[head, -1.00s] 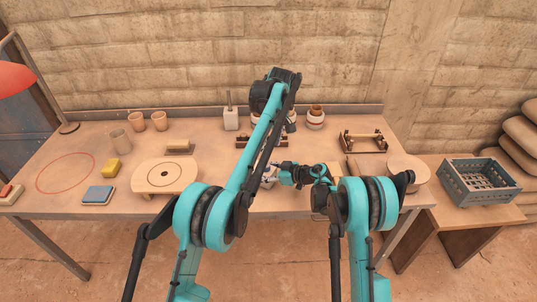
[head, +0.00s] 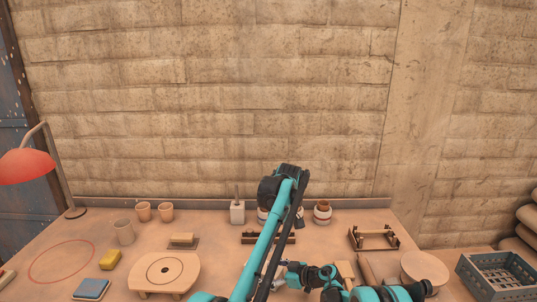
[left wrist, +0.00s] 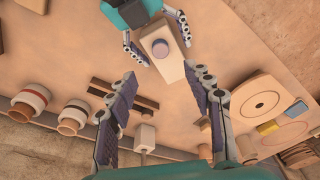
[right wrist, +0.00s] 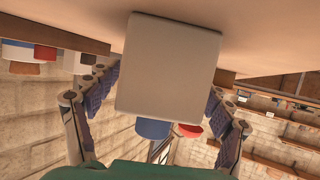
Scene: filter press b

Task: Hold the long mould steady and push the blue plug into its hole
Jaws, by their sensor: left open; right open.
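The long mould (left wrist: 171,68) is a pale beige block on the table, seen from above in the left wrist view. The round blue-purple plug (left wrist: 160,47) stands on its top; how deep it sits I cannot tell. My left gripper (left wrist: 160,76) is open and empty above the table, pointing towards the mould, apart from it. My right gripper (right wrist: 163,85) is open, its fingers on either side of the mould's near end (right wrist: 168,65); contact is unclear. A blue patch (right wrist: 152,128) shows past the block, probably the plug. In the head view my arms hide the mould.
A round wheel board (head: 164,270), a yellow sponge (head: 110,260) and a blue pad (head: 91,289) lie left. Cups (head: 123,232), a white block (head: 237,212) and a banded pot (head: 322,213) stand behind. A wooden frame (head: 373,238) and grey crate (head: 497,275) are right.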

